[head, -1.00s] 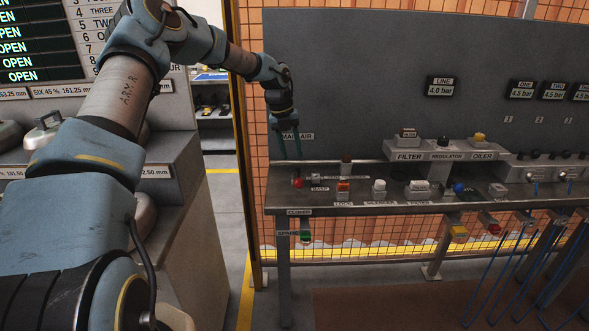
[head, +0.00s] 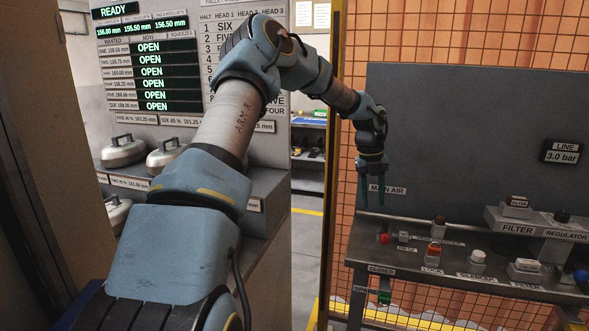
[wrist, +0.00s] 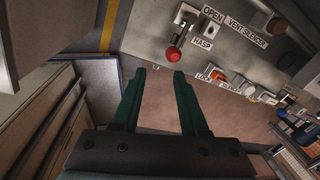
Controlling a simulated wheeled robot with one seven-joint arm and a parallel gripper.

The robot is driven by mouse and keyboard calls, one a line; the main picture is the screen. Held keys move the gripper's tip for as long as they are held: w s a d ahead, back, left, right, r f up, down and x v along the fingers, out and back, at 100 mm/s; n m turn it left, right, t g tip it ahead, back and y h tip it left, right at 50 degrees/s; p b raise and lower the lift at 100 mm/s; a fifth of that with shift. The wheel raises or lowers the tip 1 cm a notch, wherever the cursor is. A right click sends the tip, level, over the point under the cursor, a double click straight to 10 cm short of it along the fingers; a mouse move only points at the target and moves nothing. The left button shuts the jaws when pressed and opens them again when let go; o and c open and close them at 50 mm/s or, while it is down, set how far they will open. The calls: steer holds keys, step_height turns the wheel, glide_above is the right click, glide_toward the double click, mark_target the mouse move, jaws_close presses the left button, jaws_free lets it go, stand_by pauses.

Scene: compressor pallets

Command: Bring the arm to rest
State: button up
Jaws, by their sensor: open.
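My arm reaches out over the bench in the head view, bent at the elbow. My gripper (head: 372,204) hangs at its end with the fingers pointing down, in front of the grey back panel's left edge. In the wrist view my gripper (wrist: 160,72) is open, with nothing between its two green fingers. A red knob (head: 384,239) on the bench lies below the fingertips, apart from them. The red knob (wrist: 174,54) also shows just beyond the fingertips in the wrist view, by the OPEN and HASP labels.
The bench (head: 400,262) carries several labelled fittings, with an orange-and-white one (head: 434,255) near the knob. The line gauge (head: 563,151) reads 3.0 bar. A yellow-edged post (head: 330,150) stands left of the bench. Lidded pots (head: 122,152) stand on the left counter.

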steer(key=s+a+n, duration=0.7)
steer(key=a+n, duration=0.4)
steer(key=s+a+r+n+t+y, duration=0.1)
steer(key=s+a+n, duration=0.6)
steer(key=a+n, duration=0.3)
steer(key=s+a+r+n+t, duration=0.1)
steer(key=s+a+n, duration=0.6)
steer(key=a+n, duration=0.4)
steer(key=n, duration=0.3)
steer(key=shift+s+a+r, duration=0.25)
steer(key=shift+a, duration=0.1)
